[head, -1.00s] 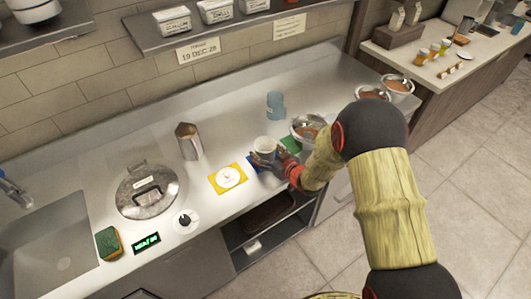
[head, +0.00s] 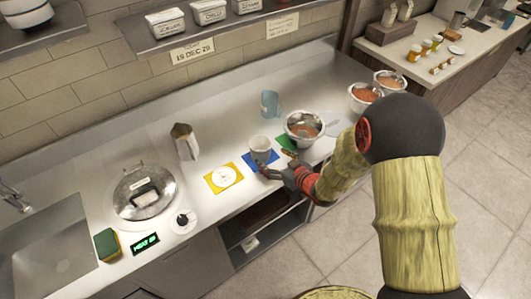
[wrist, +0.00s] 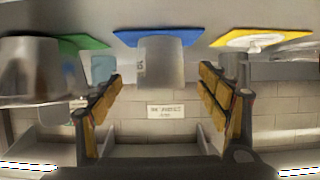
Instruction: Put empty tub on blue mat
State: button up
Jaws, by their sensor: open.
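A pale, cup-shaped tub (head: 262,146) stands on the blue mat (head: 264,159) on the counter. It also shows in the wrist view (wrist: 160,62), upside down in that picture, with its base against the blue mat (wrist: 128,38). What is inside it is not clear. My gripper (head: 277,163) is at the front side of the tub. In the wrist view my gripper (wrist: 160,80) has its fingers spread wide, one on either side of the tub, with a gap on each side. Nothing is held.
A yellow mat (head: 223,178) with a white disc lies left, and a green mat (head: 284,141) lies right. A metal bowl (head: 304,130) of reddish sauce stands close to my gripper. A blue cup (head: 270,103) and metal pitcher (head: 185,141) stand behind.

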jog(key=shift+v, duration=1.65)
jog(key=w+d+r+m+h, duration=0.1)
jog(key=w+d+r+h, duration=0.15)
jog(key=d+r, duration=0.4)
jog(key=s+d+r+m+g+h, duration=0.1)
jog(key=s+d+r+m+h, duration=0.15)
jog(key=s+d+r, duration=0.35)
jog(key=s+d+r+m+g+h, duration=0.1)
jog(key=s+d+r+h, duration=0.2)
jog(key=r, duration=0.4)
jog(key=s+a+r+m+g, duration=0.1)
jog(key=s+r, duration=0.2)
jog(key=s, duration=0.8)
jog(key=s+a+r+m+g, duration=0.1)
jog(key=s+r+g, duration=0.1)
jog(key=s, duration=0.9)
jog(key=shift+s+r+g+y, duration=0.25)
jog(key=shift+r+g+y, duration=0.05)
jog(key=shift+r, duration=0.05)
jog(key=shift+a+m, duration=0.15)
jog(key=shift+m, duration=0.1)
notch_tip(320, 180, down, 3)
jog(key=b, duration=0.3)
jog(key=shift+f, duration=0.1)
